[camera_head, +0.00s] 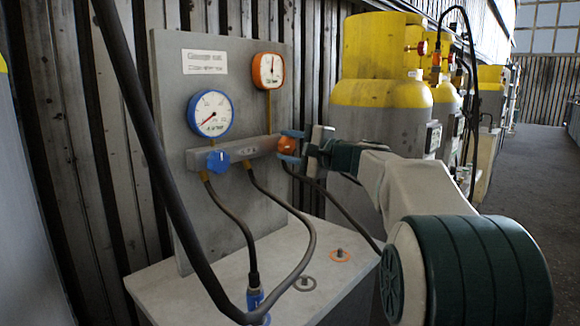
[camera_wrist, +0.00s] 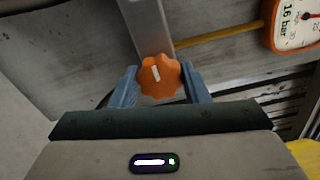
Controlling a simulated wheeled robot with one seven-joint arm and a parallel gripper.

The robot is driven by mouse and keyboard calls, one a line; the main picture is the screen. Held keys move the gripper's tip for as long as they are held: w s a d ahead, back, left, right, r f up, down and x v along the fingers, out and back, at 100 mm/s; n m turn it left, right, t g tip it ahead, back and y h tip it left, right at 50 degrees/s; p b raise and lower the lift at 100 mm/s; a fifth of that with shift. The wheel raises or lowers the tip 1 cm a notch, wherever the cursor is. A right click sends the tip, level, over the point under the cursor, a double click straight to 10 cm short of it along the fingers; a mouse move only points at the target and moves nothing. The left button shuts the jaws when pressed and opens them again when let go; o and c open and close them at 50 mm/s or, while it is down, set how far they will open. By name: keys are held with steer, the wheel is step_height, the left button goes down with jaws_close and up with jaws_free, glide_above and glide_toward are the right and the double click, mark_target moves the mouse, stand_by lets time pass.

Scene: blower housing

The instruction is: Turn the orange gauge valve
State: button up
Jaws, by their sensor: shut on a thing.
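The orange gauge valve (camera_head: 287,146) is a knob at the right end of a grey manifold bar (camera_head: 245,150) on the upright panel. In the wrist view the orange valve (camera_wrist: 160,76) has a lobed rim and a short white mark, tilted slightly from the picture's vertical. My gripper (camera_head: 292,146) reaches it from the right. Its blue fingers (camera_wrist: 161,84) lie on both sides of the knob and are shut on it. The orange-rimmed gauge (camera_head: 268,71) is above the valve; its rim also shows in the wrist view (camera_wrist: 268,28).
A blue valve (camera_head: 218,161) and a blue-rimmed gauge (camera_head: 210,114) are on the panel's left. Dark hoses hang from the bar, and a thick black hose (camera_head: 150,150) crosses the foreground. Yellow-topped grey cylinders (camera_head: 385,130) stand behind my arm. Open floor (camera_head: 535,190) lies at the right.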

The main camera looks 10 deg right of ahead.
steer(key=shift+f+n+b, duration=0.1)
steer(key=shift+n+b, duration=1.6)
steer(key=shift+b, duration=0.1)
steer(key=o, duration=1)
steer(key=shift+c, duration=0.2)
steer(key=p+v, duration=0.1)
steer(key=v, duration=1.3)
steer(key=shift+w, duration=0.1)
